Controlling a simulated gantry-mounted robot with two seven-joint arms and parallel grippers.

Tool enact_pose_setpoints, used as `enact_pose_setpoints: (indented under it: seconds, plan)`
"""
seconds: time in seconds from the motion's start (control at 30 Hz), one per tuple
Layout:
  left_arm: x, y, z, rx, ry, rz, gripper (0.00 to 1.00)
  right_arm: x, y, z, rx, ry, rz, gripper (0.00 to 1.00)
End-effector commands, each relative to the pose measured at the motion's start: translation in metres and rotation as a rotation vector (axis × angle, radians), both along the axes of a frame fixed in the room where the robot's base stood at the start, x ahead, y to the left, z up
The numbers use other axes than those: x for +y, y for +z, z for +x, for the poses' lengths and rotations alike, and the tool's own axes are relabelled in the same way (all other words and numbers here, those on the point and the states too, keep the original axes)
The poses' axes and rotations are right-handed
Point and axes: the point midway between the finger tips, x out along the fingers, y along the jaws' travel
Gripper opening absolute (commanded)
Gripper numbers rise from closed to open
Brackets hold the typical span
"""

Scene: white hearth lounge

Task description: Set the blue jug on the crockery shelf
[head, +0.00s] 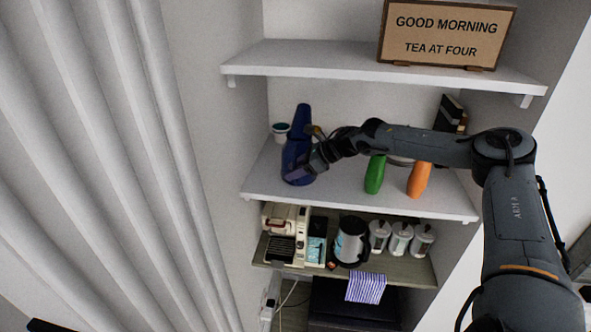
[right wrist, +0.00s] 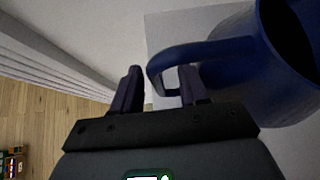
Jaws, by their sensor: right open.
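The blue jug (head: 294,152) is upright at the left end of the middle shelf board (head: 330,196), near its front edge. It looks set on the board. My right gripper (head: 303,172) reaches across from the right to the jug's front side. In the right wrist view, the dark fingers of my right gripper (right wrist: 160,88) are open, with the outer bend of the jug's handle between them. The jug (right wrist: 285,75) fills the right of that view, and its open mouth shows. I cannot tell whether the fingers touch the handle. My left gripper is out of view.
A blue object (head: 302,117) and a small cup (head: 280,130) stand behind the jug. A green bottle (head: 375,175) and an orange bottle (head: 419,180) stand further right, under my arm. The upper board (head: 340,62) holds a sign (head: 447,33). A kettle (head: 350,242) and canisters stand below.

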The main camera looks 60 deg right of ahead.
Motion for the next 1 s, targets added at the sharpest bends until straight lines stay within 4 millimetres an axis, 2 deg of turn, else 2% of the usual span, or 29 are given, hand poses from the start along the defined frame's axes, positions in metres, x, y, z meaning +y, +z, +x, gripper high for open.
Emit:
enact_pose_setpoints:
  seconds: [0.27,0.47,1.0]
  plan:
    - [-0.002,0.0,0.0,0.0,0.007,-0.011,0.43,-0.001,0.005,-0.003,-0.002,0.002,-0.003,0.43]
    - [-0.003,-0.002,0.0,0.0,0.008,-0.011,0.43,-0.004,0.015,-0.014,-0.004,0.003,-0.004,0.43]
    - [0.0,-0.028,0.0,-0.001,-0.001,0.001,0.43,-0.025,0.063,-0.079,-0.002,0.0,-0.003,0.43]
